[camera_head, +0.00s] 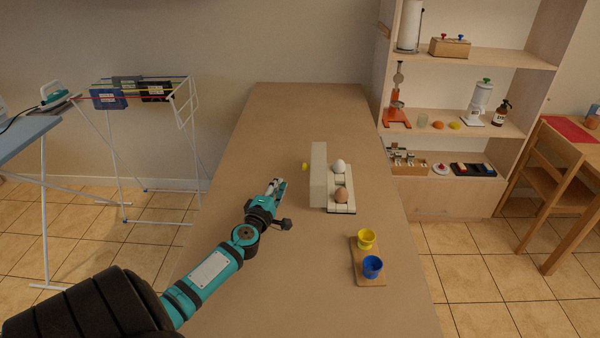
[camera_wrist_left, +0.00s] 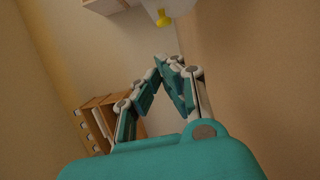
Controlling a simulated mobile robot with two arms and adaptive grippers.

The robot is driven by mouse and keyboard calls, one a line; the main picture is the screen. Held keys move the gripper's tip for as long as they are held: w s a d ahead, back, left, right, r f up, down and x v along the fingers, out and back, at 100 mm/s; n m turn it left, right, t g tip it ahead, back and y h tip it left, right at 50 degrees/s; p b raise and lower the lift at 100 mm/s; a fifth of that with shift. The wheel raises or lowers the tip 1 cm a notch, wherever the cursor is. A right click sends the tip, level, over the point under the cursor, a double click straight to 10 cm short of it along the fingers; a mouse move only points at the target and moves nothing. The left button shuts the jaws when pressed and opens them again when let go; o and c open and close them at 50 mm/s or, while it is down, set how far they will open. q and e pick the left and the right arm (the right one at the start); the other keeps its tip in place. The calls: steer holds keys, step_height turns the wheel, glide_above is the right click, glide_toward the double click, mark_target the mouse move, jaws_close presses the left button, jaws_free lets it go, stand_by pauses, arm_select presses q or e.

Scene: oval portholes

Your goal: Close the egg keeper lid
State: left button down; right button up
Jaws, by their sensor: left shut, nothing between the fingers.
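The egg keeper (camera_head: 342,208) stands on the table, with a white egg (camera_head: 338,166) and a brown egg (camera_head: 341,195) in it. Its pale lid (camera_head: 318,175) is up, standing roughly vertical along the left side. A small yellow knob (camera_head: 305,166) sticks out on the lid's left face; it also shows at the top of the left wrist view (camera_wrist_left: 163,20), by part of the lid. My left gripper (camera_head: 277,186) is to the left of the lid, apart from it, with its fingers shut and empty. My right gripper is not in view.
A wooden board with a yellow egg cup (camera_head: 366,238) and a blue egg cup (camera_head: 372,266) lies to the front right of the keeper. The table (camera_head: 290,120) is clear behind the keeper. A shelf unit (camera_head: 450,130) stands beyond the table's right edge.

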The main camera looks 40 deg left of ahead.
mark_target(315, 172)
arm_select(q)
steer(key=w+b, duration=0.1)
steer(key=w, duration=0.8)
steer(key=shift+w, duration=0.25)
steer(key=shift+r, duration=0.1)
steer(key=shift+r, duration=0.1)
